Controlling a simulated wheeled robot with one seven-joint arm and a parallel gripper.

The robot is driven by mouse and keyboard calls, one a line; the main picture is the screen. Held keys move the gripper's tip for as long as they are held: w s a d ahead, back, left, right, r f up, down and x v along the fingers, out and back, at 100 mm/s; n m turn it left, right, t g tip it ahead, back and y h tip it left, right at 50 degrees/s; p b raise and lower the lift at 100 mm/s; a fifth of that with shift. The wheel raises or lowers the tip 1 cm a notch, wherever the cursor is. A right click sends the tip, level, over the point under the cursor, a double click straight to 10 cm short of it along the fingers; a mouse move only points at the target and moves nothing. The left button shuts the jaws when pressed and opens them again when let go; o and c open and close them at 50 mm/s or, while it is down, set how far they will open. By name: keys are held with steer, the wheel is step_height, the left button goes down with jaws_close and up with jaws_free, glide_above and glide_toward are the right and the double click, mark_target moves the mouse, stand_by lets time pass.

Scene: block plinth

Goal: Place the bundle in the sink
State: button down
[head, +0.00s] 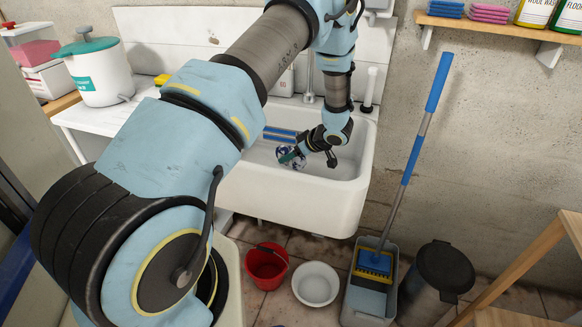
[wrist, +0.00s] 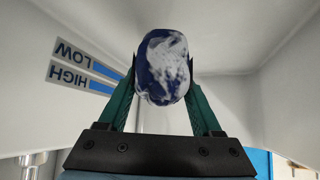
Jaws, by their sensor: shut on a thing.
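The bundle (wrist: 164,68) is a rounded dark blue and white thing, seen close up in the wrist view. My gripper (wrist: 160,85) has its two green fingers shut on the bundle's sides. In the head view the bundle (head: 287,156) is small and partly covered by my gripper (head: 292,157). I cannot tell whether the bundle touches the sink's floor. The sink's inner walls surround it in the wrist view, with blue strips marked LOW and HIGH (wrist: 88,72).
A white counter (head: 100,122) with a white pot with a green lid (head: 97,72) adjoins the sink's left. Below stand a red bucket (head: 267,264), a white bowl (head: 316,284), a grey mop bucket (head: 368,301) and a dark bin (head: 437,277). A blue mop (head: 418,135) leans at the right.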

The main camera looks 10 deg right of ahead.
steer(key=shift+f+p, duration=0.45)
steer(key=shift+f, duration=1.95)
steer(key=shift+f, duration=0.1)
steer(key=shift+f, duration=0.15)
steer(key=shift+c, duration=0.3)
jaws_free()
